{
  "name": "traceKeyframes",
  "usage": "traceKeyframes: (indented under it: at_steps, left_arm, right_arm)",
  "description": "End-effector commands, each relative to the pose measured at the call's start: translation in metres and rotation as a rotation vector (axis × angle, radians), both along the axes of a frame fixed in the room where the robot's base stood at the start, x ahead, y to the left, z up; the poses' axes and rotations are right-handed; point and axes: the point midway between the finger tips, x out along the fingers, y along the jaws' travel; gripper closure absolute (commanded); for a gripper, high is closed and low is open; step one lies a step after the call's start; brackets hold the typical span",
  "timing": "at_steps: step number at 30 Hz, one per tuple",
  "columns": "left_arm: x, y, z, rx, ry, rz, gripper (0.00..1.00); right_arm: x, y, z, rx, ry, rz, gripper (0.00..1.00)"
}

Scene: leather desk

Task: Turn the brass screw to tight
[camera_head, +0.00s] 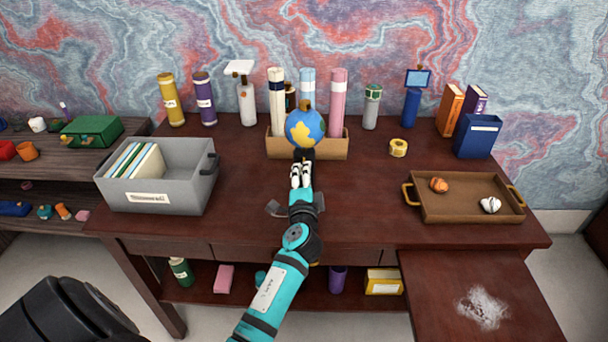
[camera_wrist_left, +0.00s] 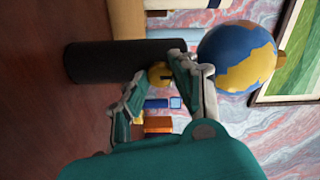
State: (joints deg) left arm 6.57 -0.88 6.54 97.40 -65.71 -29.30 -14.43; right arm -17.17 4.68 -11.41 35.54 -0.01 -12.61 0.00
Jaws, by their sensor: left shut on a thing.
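A blue and yellow globe (camera_head: 305,129) stands at the middle of the desk, in front of the cardboard box of rolls. It also shows at the upper right of the left wrist view (camera_wrist_left: 237,55). Its dark stand (camera_wrist_left: 115,60) lies across the wrist picture. The brass screw (camera_wrist_left: 160,74) shows as a small yellow round knob at the stand, between my fingers. My left gripper (camera_head: 301,174) reaches in from the front and is shut on the screw; it also shows in the wrist view (camera_wrist_left: 157,80). In the head view the gripper hides the screw. My right gripper is out of view.
A grey file box (camera_head: 192,195) stands on the left and a brown tray (camera_head: 460,212) on the right. The box of rolls (camera_head: 338,150) is close behind the globe. A yellow tape roll (camera_head: 398,148) lies right of it.

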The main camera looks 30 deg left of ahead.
Motion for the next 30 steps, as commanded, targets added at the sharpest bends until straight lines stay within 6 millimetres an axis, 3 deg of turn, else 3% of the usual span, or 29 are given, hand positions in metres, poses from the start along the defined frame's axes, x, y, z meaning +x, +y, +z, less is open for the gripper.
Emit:
traceKeyframes:
  at_steps: [13, 14, 19, 30]
  left_arm:
    - [-0.0002, 0.0001, -0.0008, 0.009, 0.008, 0.001, 1.0]
    - [-0.0002, 0.0001, -0.0008, 0.009, 0.008, 0.001, 0.73]
    - [-0.0002, 0.0002, -0.0006, 0.009, 0.007, 0.001, 0.51]
    - [-0.0059, -0.0042, -0.0008, 0.008, 0.006, -0.001, 0.51]
  right_arm:
    - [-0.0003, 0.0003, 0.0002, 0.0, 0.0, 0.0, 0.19]
    - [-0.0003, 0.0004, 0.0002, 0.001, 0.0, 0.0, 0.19]
    - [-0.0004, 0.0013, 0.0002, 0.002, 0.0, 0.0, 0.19]
    - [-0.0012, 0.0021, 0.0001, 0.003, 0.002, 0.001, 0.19]
